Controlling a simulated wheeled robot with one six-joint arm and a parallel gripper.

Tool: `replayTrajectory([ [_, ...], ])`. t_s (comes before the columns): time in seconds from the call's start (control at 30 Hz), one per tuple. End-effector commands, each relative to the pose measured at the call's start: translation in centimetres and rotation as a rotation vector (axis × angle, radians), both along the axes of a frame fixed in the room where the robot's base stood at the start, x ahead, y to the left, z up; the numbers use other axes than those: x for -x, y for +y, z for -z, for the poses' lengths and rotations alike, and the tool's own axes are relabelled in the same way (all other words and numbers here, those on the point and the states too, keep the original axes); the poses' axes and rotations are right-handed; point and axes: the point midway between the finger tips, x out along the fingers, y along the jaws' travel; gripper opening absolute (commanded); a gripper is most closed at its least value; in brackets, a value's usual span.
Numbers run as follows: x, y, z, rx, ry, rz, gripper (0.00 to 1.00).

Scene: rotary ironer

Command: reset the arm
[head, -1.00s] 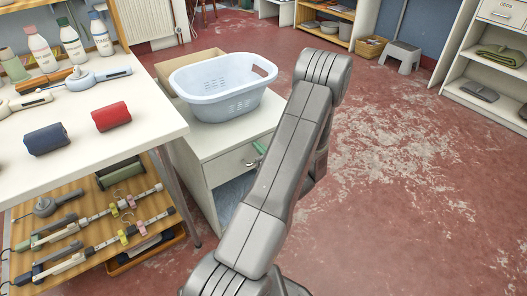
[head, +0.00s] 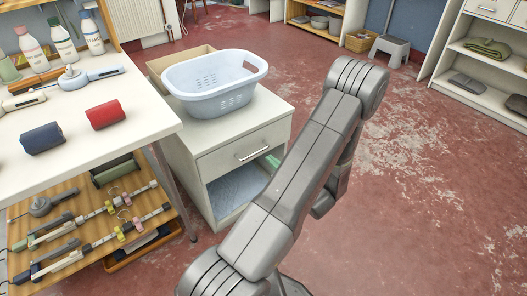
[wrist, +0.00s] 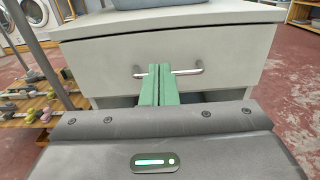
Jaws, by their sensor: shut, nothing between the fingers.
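My gripper (wrist: 159,85) shows in the wrist view, its two green fingers shut together with nothing between them. The fingers appear in front of the drawer handle (wrist: 190,71) of a white cabinet and hide its middle; I cannot tell whether they touch it. In the head view my arm crosses the middle, and a bit of green from the gripper (head: 273,160) shows beside the cabinet's front. The drawer (head: 245,150) looks closed.
A pale blue laundry basket (head: 215,85) stands on the cabinet (head: 270,108). To the left, a white table (head: 85,150) holds a red roll (head: 105,114), a dark blue roll (head: 42,138) and bottles. A shelf (head: 165,228) with tools is below. The floor at right is clear.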

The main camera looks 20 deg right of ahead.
Motion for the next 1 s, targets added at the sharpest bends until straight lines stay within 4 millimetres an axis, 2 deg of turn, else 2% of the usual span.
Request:
replayTrajectory([
  [0.2, 1.5, -0.5, 0.0, -0.001, 0.000, -0.001, 0.00],
  [0.6, 1.5, -0.5, 0.0, -0.001, 0.000, -0.002, 0.00],
  [0.77, 0.3, 0.0, 0.1, 0.001, 0.000, -0.004, 0.00],
  [1.0, -3.6, 1.5, 0.2, 0.002, -0.001, -0.005, 0.00],
])
